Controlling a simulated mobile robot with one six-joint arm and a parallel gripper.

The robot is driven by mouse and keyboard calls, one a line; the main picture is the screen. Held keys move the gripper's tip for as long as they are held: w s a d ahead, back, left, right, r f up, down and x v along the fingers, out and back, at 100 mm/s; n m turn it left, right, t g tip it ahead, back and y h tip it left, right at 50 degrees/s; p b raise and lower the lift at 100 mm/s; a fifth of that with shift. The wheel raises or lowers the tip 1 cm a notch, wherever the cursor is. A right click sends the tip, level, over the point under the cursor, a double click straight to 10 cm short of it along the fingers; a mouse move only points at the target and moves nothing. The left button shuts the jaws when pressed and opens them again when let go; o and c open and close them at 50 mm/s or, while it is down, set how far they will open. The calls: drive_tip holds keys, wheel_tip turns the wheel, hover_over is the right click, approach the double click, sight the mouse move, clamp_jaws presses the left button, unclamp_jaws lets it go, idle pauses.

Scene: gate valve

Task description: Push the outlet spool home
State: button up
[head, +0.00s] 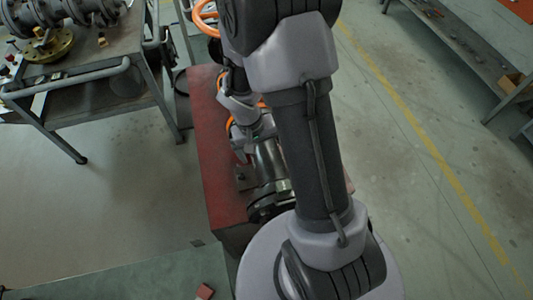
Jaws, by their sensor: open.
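A dark metal pipe piece with a flange (267,203) at its near end, which looks like the outlet spool, lies on the red stand (214,185). Its barrel (268,160) runs away from me, and its far end and right side are hidden behind my arm. My gripper (244,154) is small in the view, open, and close to the left side of the barrel. I cannot tell whether it touches the pipe. The valve body and the joint between it and the spool are hidden by my arm.
A grey cart (85,92) at the upper left carries valve parts and a brass-coloured flange (50,46). A green-topped table (120,285) with a small red block (205,291) lies at the bottom left. A shelf bench (465,42) stands at the upper right. Floor is clear between them.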

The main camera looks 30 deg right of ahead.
wheel_tip(320, 180, up, 8)
drive_tip(key=a+p, duration=0.1)
drive_tip(key=p, duration=0.1)
drive_tip(key=shift+w+a+f, duration=0.2)
drive_tip(key=shift+w+a, duration=0.05)
